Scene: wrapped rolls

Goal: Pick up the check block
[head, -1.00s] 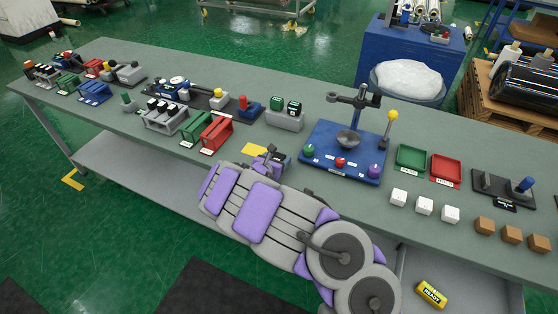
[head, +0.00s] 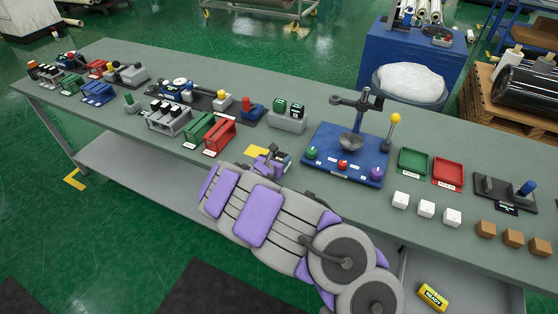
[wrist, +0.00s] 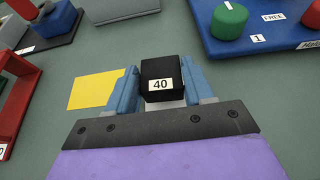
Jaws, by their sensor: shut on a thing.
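A black block labelled 40 (wrist: 161,80) sits between the two blue fingers of my gripper (wrist: 162,90) in the wrist view. My gripper is shut on it, with a finger against each side. In the head view my gripper (head: 268,162) is over the front part of the table, just right of a yellow patch (head: 256,151). The block is hard to make out there. I cannot tell whether it touches the table. The yellow patch (wrist: 102,89) lies left of the block in the wrist view.
A blue station (head: 345,170) with colored knobs stands right of my gripper. Red (head: 220,134) and green (head: 197,129) racks stand to the left. A grey holder (head: 288,123) with two dark green blocks is behind. White cubes (head: 426,209) and brown cubes (head: 512,238) line the front right.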

